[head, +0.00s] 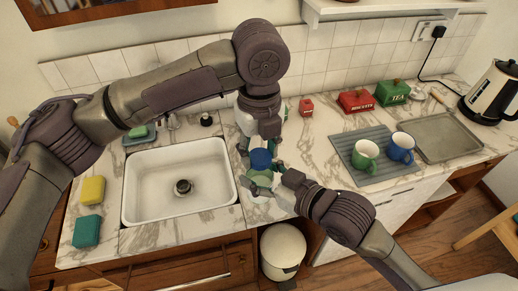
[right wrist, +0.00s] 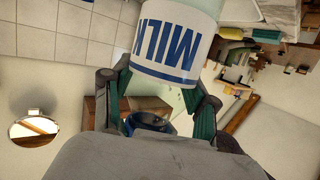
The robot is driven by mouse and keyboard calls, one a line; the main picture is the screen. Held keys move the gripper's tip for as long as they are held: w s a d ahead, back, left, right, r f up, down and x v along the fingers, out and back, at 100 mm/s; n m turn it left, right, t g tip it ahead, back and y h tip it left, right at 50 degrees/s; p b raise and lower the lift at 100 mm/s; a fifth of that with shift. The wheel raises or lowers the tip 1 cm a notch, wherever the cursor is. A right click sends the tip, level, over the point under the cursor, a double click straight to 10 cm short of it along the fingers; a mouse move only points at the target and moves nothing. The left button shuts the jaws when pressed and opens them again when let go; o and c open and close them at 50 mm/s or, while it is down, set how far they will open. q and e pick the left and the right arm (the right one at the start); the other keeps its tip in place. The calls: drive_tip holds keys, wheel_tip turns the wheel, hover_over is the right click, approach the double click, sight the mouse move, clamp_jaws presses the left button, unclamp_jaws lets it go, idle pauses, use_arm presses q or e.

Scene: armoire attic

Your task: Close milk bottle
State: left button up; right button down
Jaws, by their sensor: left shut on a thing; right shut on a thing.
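My left gripper (head: 263,146) reaches down from above in the head view and is shut on the blue cap (head: 261,159). My right gripper (head: 262,180) comes in from the lower right, just below the cap, with green fingertips. It is shut on the milk bottle (right wrist: 178,38), whose white MILK label with blue bands appears inverted in the right wrist view. My right fingers (right wrist: 162,108) flank the bottle's narrower part there. A blue ring (right wrist: 148,122) shows between them. Fingers hide most of the bottle in the head view; I cannot tell whether the cap sits on it.
A white sink (head: 140,205) is left of my grippers. A yellow sponge (head: 93,190) and a green sponge (head: 87,230) lie beside it. Green and blue mugs (head: 365,156) (head: 401,148) stand on a grey mat (head: 385,174) at right. A bin (head: 283,253) stands below.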

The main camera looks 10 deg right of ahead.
use_arm(q)
drive_tip(key=m, duration=0.8)
drive_tip(key=shift+d, duration=0.1)
drive_tip(key=m, duration=0.4)
drive_tip(key=shift+m, duration=0.4)
drive_tip(key=m, duration=0.4)
drive_tip(key=shift+m, duration=0.4)
drive_tip(key=o, duration=0.7)
drive_tip(key=shift+c, duration=0.2)
drive_tip(key=shift+r, duration=0.1)
drive_tip(key=shift+s+d+r, duration=0.1)
drive_tip(key=shift+r, duration=2.05)
